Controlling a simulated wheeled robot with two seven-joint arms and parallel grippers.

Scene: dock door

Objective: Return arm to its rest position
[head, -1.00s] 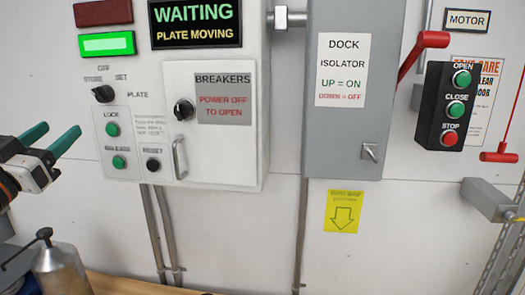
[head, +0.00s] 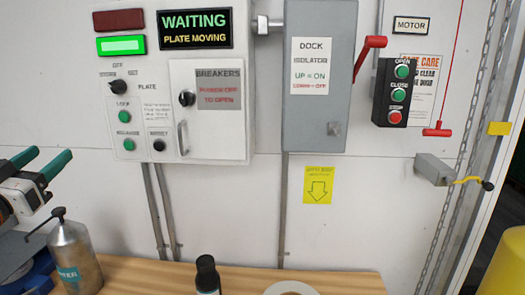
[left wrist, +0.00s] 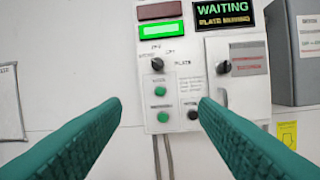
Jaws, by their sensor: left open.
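My left gripper (head: 42,168) is at the left edge of the head view, with green fingers spread apart and nothing between them. In the left wrist view its two fingers (left wrist: 160,110) also stand apart and empty, in front of the control panel (left wrist: 146,80). The panel (head: 215,147) hangs on the wall to the right of the gripper, and the gripper looks clear of it. The panel's green lamp (head: 121,45) is lit and its display (head: 195,29) reads WAITING, PLATE MOVING. My right gripper is in neither view.
A metal bottle (head: 78,262) and a dark bottle (head: 207,275) stand on the wooden bench (head: 150,272) below. A grey isolator box (head: 318,110) with a red lever (head: 369,58), a motor button box (head: 393,92) and a crank (head: 470,180) are on the wall to the right.

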